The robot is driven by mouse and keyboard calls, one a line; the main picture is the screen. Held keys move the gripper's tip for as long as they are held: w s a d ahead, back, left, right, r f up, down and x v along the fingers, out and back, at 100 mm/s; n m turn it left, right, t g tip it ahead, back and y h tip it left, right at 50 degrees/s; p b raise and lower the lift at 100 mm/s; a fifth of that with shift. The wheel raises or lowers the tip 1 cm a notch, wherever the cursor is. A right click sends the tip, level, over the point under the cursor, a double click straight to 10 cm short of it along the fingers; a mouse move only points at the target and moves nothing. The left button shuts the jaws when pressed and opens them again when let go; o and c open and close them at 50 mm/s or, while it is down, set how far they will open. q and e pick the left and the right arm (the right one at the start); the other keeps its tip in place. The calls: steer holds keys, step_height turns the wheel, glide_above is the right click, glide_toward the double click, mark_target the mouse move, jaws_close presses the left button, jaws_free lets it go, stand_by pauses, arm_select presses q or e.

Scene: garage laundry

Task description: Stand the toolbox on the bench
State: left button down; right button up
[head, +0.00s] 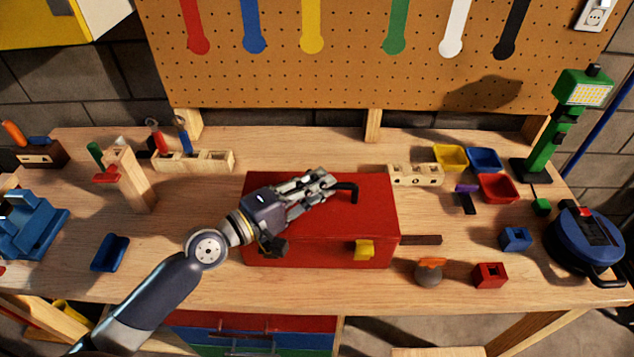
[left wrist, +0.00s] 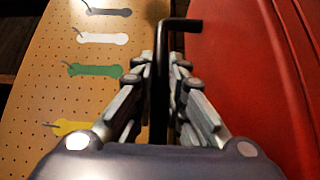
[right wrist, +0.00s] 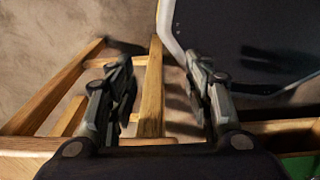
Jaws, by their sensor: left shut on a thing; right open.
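The red toolbox (head: 374,215) stands on the wooden bench (head: 335,288), with a yellow latch (head: 364,249) on its front. My left gripper (head: 322,184) lies over its lid and is shut on the black handle (head: 348,188). In the left wrist view the black handle (left wrist: 182,25) runs between the fingers (left wrist: 162,90), with the red lid (left wrist: 240,60) beside it. The gripper hides part of the lid and the other end of the handle. My right gripper (right wrist: 158,100) is open and empty in the right wrist view. It is outside the head view.
Right of the toolbox are an orange-topped grey object (head: 430,272), a red block (head: 489,275), a blue block (head: 515,238) and small bins (head: 498,187). A wooden rack (head: 415,174) is close behind. A blue tray (head: 110,252) lies left. A pegboard (head: 350,60) rises behind.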

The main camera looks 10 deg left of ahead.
arm_select(q)
steer(key=c, duration=1.7)
jaws_free()
steer(key=shift+o, duration=0.3)
steer(key=shift+r, duration=0.15)
steer(key=b+v, duration=0.1)
steer(key=v, duration=0.2)
steer(key=b+v, duration=0.2)
steer(key=v, duration=0.1)
steer(key=f+b+v, duration=0.1)
steer(key=b+v, duration=0.1)
steer(key=v, duration=0.1)
steer(key=shift+s+a, duration=0.25)
steer(key=shift+s, duration=0.05)
steer(key=shift+b+v, duration=0.75)
steer(key=shift+b, duration=0.05)
steer(key=shift+s+a+r, duration=0.25)
steer(key=shift+s+r, duration=0.1)
steer(key=shift+r, duration=0.05)
